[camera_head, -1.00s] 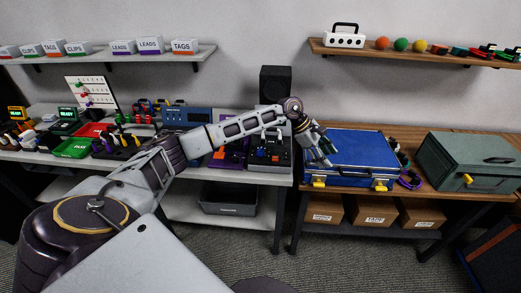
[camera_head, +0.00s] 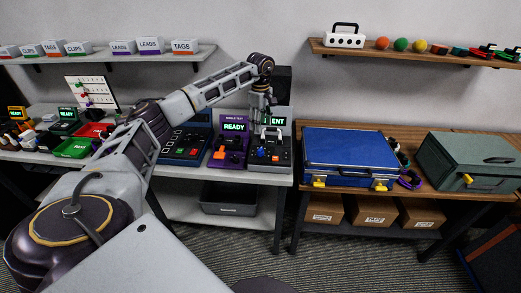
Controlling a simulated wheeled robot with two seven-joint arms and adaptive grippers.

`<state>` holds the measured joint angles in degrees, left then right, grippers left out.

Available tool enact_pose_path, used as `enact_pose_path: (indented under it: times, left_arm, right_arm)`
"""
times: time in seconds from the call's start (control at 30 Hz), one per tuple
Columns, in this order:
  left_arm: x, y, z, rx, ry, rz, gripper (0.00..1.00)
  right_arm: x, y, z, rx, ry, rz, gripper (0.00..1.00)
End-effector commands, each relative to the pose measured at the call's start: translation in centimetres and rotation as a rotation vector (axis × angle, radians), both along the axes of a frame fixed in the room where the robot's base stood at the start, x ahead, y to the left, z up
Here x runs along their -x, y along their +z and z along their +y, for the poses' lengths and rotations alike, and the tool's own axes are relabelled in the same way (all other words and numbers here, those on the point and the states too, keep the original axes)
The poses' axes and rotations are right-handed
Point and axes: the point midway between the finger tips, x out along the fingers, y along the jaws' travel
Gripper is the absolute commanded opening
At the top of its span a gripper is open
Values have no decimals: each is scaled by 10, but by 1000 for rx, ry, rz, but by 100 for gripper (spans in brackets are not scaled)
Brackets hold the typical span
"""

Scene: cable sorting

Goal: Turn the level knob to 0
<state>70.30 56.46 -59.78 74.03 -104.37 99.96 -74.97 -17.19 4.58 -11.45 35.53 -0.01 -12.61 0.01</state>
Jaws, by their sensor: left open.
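My left gripper (camera_head: 272,133) is open and points down over the grey device (camera_head: 283,164) at the right end of the white bench. Its fingers are close above that device's panel; I cannot tell if they touch anything. The device has a green-lit screen (camera_head: 278,122), partly hidden by my gripper, with "ENT" readable. An orange part (camera_head: 276,158) and a blue part (camera_head: 262,153) show on its panel. Which part is the level knob is too small to tell. My right gripper is not in view.
A purple device (camera_head: 235,145) with a "READY" screen stands just left of the grey one. A dark blue device (camera_head: 187,145) is further left, behind my left arm. A blue case (camera_head: 350,155) lies on the wooden bench to the right. A black speaker (camera_head: 284,82) stands behind.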

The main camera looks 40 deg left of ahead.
Motion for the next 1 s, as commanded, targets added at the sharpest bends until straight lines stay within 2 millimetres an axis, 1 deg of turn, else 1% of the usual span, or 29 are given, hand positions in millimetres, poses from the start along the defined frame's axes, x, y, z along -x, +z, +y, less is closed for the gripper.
enact_pose_path:
  times: [0.27,0.47,0.67,1.0]
  left_arm:
    - [0,-3,-1,2,0,0,51]
    - [0,-16,-1,2,0,1,51]
    - [0,-39,-1,2,-1,1,51]
    - [1,-84,-1,2,-1,2,51]
  right_arm:
    - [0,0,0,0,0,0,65]
    - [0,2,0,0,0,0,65]
    - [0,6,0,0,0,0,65]
    - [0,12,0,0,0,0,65]
